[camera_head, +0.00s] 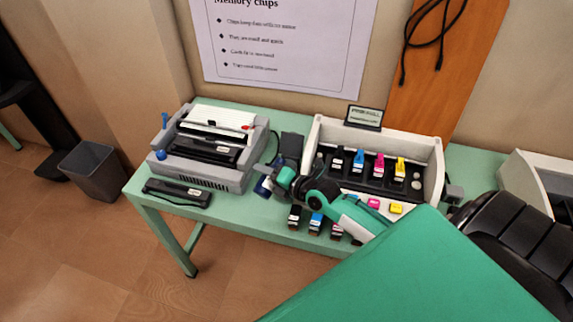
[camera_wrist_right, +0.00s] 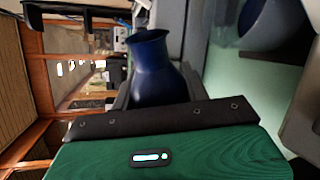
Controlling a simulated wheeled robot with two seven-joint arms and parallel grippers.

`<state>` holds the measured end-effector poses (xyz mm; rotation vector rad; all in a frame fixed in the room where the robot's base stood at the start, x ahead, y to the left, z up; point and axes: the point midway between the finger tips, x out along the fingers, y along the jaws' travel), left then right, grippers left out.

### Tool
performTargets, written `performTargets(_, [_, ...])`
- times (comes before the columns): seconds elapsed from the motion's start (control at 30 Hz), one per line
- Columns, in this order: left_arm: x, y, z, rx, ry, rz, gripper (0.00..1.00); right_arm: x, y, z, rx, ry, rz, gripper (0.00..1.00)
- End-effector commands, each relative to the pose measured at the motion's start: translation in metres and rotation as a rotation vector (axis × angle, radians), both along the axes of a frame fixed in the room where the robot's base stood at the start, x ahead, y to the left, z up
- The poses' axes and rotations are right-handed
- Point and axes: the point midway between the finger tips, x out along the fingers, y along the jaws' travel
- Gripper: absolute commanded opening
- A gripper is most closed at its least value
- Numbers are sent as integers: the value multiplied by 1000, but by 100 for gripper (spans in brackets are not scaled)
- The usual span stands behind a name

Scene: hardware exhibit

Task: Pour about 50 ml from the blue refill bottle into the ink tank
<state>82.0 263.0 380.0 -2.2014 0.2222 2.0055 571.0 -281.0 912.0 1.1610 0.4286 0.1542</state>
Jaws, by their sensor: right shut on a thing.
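A white-walled unit (camera_head: 434,160) to the gripper's right holds several cartridges with black, blue, magenta and yellow parts. I cannot tell which part is the ink tank. A rounded blue thing (camera_wrist_right: 277,20) is partly visible at the wrist view's upper right. My left gripper is out of view.
A grey printer (camera_head: 215,175) with blue knobs stands left on the green table (camera_head: 150,180). A dark cartridge (camera_head: 178,192) lies before it. Small cartridges (camera_head: 316,222) stand at the front edge. A grey bin (camera_head: 92,170) stands on the floor left of the table.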

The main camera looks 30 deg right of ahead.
Motion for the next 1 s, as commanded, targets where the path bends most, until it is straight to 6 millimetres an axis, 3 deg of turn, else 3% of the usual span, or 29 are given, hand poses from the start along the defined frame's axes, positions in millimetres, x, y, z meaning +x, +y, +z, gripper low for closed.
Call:
performTargets(0.4, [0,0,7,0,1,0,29,2,-2,7,-120,-57,-1,20])
performTargets(1.0, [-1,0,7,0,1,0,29,2,-2,7,-122,-60,-1,20])
